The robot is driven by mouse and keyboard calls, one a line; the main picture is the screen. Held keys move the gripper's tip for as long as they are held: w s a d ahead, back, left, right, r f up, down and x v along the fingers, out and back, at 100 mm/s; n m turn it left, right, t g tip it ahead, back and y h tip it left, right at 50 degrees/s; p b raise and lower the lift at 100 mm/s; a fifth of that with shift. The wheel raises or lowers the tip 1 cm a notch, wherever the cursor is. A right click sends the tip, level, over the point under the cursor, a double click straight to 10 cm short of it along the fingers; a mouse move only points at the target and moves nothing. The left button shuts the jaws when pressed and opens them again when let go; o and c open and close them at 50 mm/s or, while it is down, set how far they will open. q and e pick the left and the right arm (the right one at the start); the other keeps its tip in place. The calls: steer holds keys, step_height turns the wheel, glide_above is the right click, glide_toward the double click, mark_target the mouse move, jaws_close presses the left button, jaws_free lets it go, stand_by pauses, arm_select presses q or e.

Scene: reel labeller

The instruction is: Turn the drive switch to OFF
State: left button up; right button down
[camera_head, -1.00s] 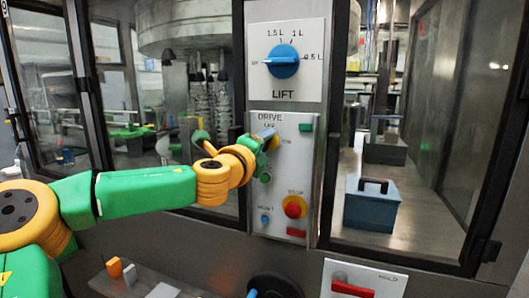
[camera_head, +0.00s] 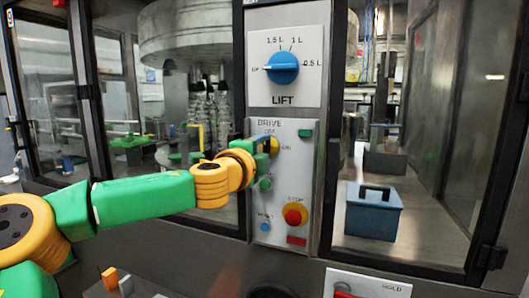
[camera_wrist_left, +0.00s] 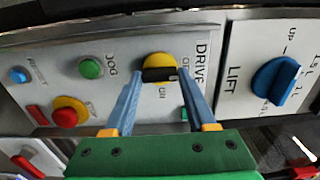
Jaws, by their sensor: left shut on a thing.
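The drive switch (camera_head: 273,146) is a yellow round knob on the grey DRIVE panel (camera_head: 284,180). In the left wrist view the drive switch (camera_wrist_left: 158,62) has a black bar across it. My left gripper (camera_head: 262,139) reaches the panel from the left. In the wrist view the blue fingers of my left gripper (camera_wrist_left: 158,76) stand at the two ends of the bar, shut on the switch. My right gripper is not in view.
The blue LIFT dial (camera_head: 282,67) is above the switch. A green JOG button (camera_wrist_left: 90,68), a red stop button (camera_head: 295,214) and a blue reset button (camera_head: 265,227) are on the same panel. A blue box (camera_head: 373,216) stands behind the right window.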

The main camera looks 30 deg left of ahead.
arm_select(q)
steer(key=shift+f, duration=0.15)
steer(key=o, duration=1.4)
steer(key=shift+s, duration=0.1)
steer(key=shift+c, duration=0.2)
steer(key=shift+a, duration=0.1)
steer(key=b+v, duration=0.2)
steer(key=v, duration=0.5)
steer(key=shift+s, duration=0.15)
